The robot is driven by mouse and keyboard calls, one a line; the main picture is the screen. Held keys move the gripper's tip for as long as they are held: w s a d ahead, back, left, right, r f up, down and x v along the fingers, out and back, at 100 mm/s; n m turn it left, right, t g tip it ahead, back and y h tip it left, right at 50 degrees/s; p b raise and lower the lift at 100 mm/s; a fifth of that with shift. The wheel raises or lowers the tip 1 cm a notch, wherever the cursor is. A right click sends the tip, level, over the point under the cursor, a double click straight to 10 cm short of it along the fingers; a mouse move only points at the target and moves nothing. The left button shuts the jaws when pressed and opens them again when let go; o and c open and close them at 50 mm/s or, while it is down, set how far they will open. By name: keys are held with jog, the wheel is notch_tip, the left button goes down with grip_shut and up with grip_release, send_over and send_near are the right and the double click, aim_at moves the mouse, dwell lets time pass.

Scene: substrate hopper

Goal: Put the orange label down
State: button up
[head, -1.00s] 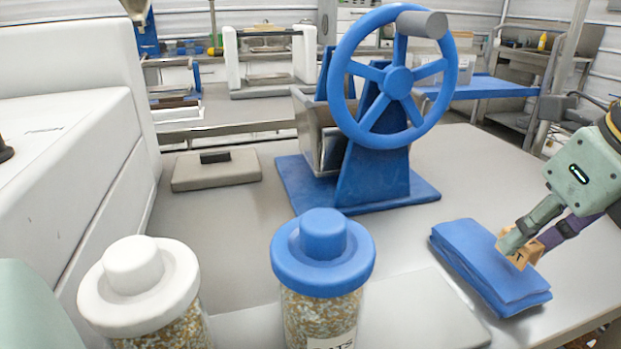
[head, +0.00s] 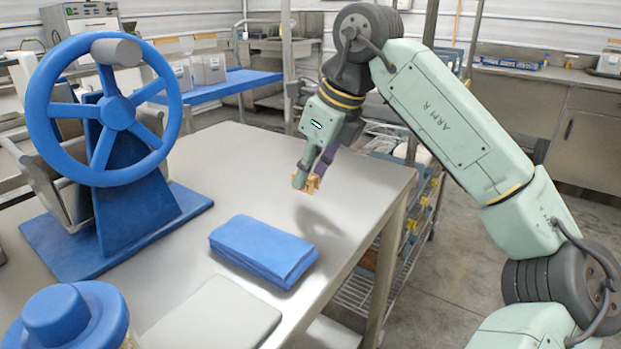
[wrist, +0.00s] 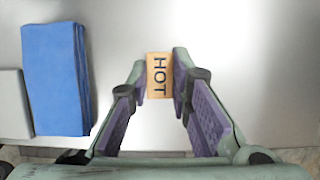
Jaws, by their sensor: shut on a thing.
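The orange label (wrist: 159,75) reads "HOT" in the wrist view. It is a small tan-orange piece held between the two fingertips of my gripper (wrist: 160,85). In the head view my gripper (head: 309,178) is shut on the label (head: 313,184), partly hidden by the fingers. It is above the steel table (head: 352,198), to the right of and beyond the blue folded cloth (head: 264,250). A shadow lies on the table below it, so the label appears raised off the surface.
The blue hand-wheel machine (head: 117,112) stands on the table at the left. A jar with a blue lid (head: 65,318) is at the front left, beside a grey flat plate (head: 213,315). The table's right edge (head: 388,228) is near my gripper. Bare table surrounds the shadow.

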jog(key=shift+w+d, duration=0.15)
jog(key=shift+w, duration=0.4)
jog(key=shift+w+d+f, duration=0.1)
jog(key=shift+w+f, duration=0.15)
jog(key=shift+f, duration=0.7)
jog(key=shift+w+f, duration=0.2)
jog(key=shift+f, duration=0.7)
jog(key=shift+f, duration=0.2)
jog(key=o, duration=0.7)
jog(key=shift+o, duration=0.2)
jog(key=shift+r+p, duration=0.35)
jog(key=v, duration=1.1)
jog(key=shift+d+r, duration=0.2)
jog(key=shift+r, duration=0.1)
jog(key=shift+s, duration=0.15)
